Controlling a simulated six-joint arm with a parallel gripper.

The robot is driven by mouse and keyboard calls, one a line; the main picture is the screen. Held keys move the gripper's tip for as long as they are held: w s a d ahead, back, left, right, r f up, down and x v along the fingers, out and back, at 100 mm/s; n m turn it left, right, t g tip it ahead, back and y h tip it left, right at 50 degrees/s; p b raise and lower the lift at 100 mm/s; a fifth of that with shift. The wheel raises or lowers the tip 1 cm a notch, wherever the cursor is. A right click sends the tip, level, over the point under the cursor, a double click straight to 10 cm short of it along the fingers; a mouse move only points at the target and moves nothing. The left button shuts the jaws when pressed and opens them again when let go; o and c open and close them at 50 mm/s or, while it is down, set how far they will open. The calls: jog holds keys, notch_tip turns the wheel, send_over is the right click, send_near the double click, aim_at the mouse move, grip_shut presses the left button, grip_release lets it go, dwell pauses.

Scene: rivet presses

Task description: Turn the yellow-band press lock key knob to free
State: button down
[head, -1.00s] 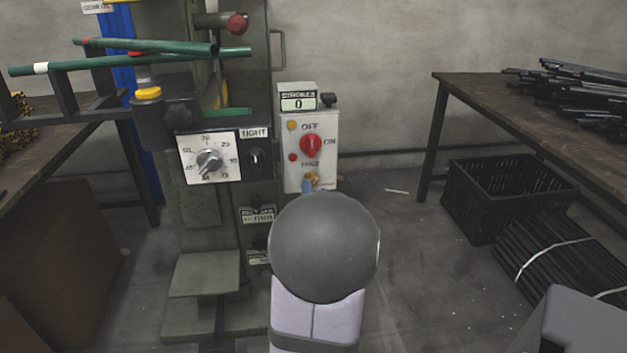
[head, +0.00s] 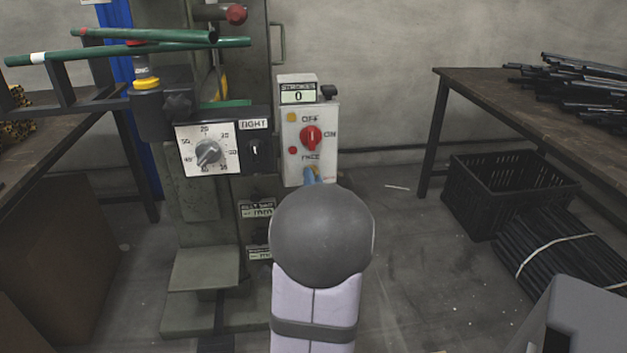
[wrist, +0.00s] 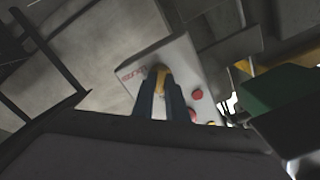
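The press (head: 205,260) stands left of centre in the head view, with a yellow band (head: 146,83) on its dark cylinder. Its pale control box (head: 297,178) has a red selector knob (head: 311,138) between OFF and ON labels. A small brass-yellow key knob (wrist: 159,73) at the box's bottom shows in the wrist view beside red lettering. My gripper's blue fingers (wrist: 160,98) are apart, with the key knob at their tips. Whether they touch or grip it is unclear. In the head view, my gripper (head: 311,177) is at the box's lower edge, mostly hidden behind my arm.
A dial panel (head: 187,165) and a black knob beside a TIGHT label (head: 254,124) are left of the box. Green tubes (head: 130,52) lie on a rack at upper left. A table (head: 470,85) with dark rods and a black crate (head: 480,205) stand right. The floor between is mostly clear.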

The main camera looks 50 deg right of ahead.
jog(key=shift+n, duration=0.5)
jog(key=shift+n+b, duration=0.95)
jog(key=shift+n, duration=2.25)
jog(key=c, duration=1.8)
grip_release()
jog(key=shift+o, duration=0.2)
jog(key=shift+a, duration=0.1)
jog(key=v, duration=0.7)
jog(key=shift+b, duration=0.3)
